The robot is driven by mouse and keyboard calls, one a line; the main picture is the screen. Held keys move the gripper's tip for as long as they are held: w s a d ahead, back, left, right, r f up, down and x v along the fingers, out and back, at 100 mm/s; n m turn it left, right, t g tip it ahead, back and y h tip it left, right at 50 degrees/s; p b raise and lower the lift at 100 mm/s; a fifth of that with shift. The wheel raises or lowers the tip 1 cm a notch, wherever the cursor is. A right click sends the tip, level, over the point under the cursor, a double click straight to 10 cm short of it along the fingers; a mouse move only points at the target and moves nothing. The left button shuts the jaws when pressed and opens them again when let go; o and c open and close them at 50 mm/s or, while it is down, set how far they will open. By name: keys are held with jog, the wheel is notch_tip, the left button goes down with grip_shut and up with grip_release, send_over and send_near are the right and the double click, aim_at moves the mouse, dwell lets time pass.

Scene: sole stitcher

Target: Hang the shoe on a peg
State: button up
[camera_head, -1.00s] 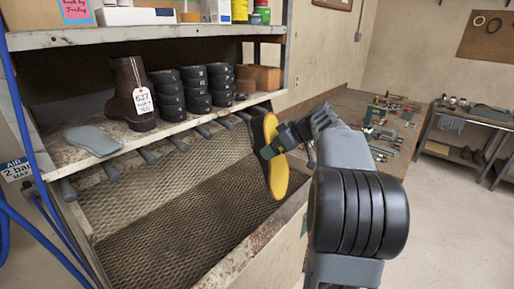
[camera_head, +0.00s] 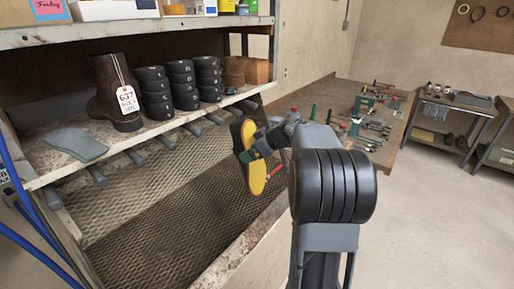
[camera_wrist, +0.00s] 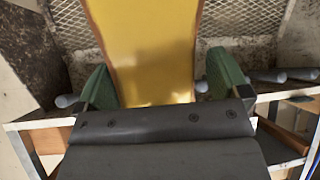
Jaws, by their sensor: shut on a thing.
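The shoe (camera_head: 257,176), with a yellow sole and a dark upper edge, is held sole-out in my gripper (camera_head: 259,147). It hangs tilted in the air in front of the right end of the peg row. In the wrist view its yellow sole (camera_wrist: 148,50) lies between the two green fingers of my gripper (camera_wrist: 162,85). Grey round pegs stick out in a row under the shelf, among them a near-left peg (camera_head: 97,176) and a middle peg (camera_head: 164,142). The visible pegs are bare. The shoe appears apart from them; it and my gripper hide part of the row's right end.
The shelf (camera_head: 85,170) above the pegs holds a brown tagged boot (camera_head: 113,92), a grey sole (camera_head: 77,143) and stacked black rolls (camera_head: 182,85). Mesh (camera_head: 150,215) lies below. A workbench (camera_head: 385,155) with tools stands behind my arm. Floor is clear at right.

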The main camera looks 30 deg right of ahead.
jog(key=shift+w+a+r+p, duration=0.1)
jog(key=shift+w+a+p, duration=0.25)
jog(key=shift+w+p, duration=0.35)
jog(key=shift+w+a+r+p, duration=0.1)
jog(key=shift+w+a+p, duration=0.2)
jog(key=shift+w+p, duration=0.4)
jog(key=shift+w+a+f+b, duration=0.1)
jog(key=shift+w+f+b, duration=0.1)
jog(key=shift+w+b, duration=0.2)
jog(key=shift+w+a+r, duration=0.1)
jog(key=shift+w+a, duration=0.15)
jog(key=shift+w, duration=0.35)
jog(key=shift+w+a+f, duration=0.1)
jog(key=shift+w+a, duration=0.2)
jog(key=shift+w, duration=0.35)
jog(key=shift+w+a+r, duration=0.1)
jog(key=shift+w+a, duration=0.15)
jog(key=shift+w, duration=0.35)
jog(key=shift+c, duration=0.4)
jog(key=shift+w+a, duration=0.25)
jog(key=shift+w, duration=0.25)
jog(key=shift+w+a, duration=0.2)
jog(key=shift+w, duration=0.3)
jog(key=o, duration=0.8)
